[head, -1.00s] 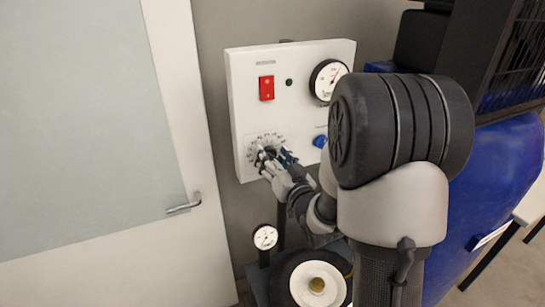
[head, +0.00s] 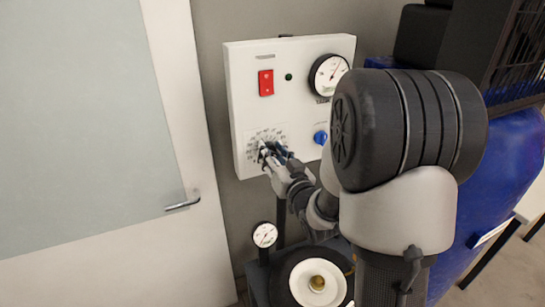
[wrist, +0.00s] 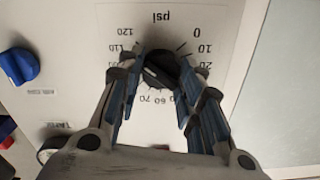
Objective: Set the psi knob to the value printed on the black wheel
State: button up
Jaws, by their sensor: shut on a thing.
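The psi knob (wrist: 158,72) is black and sits in the middle of a printed dial on a white panel. In the wrist view the dial (wrist: 135,32) appears upside down, with numbers such as 0, 10, 20, 110 and 120 around it. My gripper (wrist: 162,62) is shut on the knob, one blue-padded finger on each side. In the head view my gripper (head: 270,153) reaches the dial at the panel's lower left. I cannot tell the knob's exact setting. The black wheel (head: 279,291) has a pale hub and stands low in front; no value on it is legible.
The white panel (head: 240,105) also carries a red switch (head: 266,83), a green light (head: 289,77), a round gauge (head: 328,75) and a blue knob (head: 320,138). A small gauge (head: 265,235) stands beside the wheel. A blue tank (head: 505,175) is at right, a door (head: 90,240) at left.

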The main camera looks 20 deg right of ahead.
jog(key=n+b, duration=0.6)
jog(key=n, duration=0.6)
jog(key=n+b, duration=0.7)
jog(key=n, duration=0.6)
jog(key=shift+a+f+n, duration=0.1)
jog(key=shift+a+n, duration=0.1)
jog(key=shift+n, duration=0.1)
dwell(0.4)
jog(key=o, duration=1.1)
jog(key=shift+w, duration=0.1)
jog(key=shift+c, duration=0.2)
jog(key=shift+f, duration=0.1)
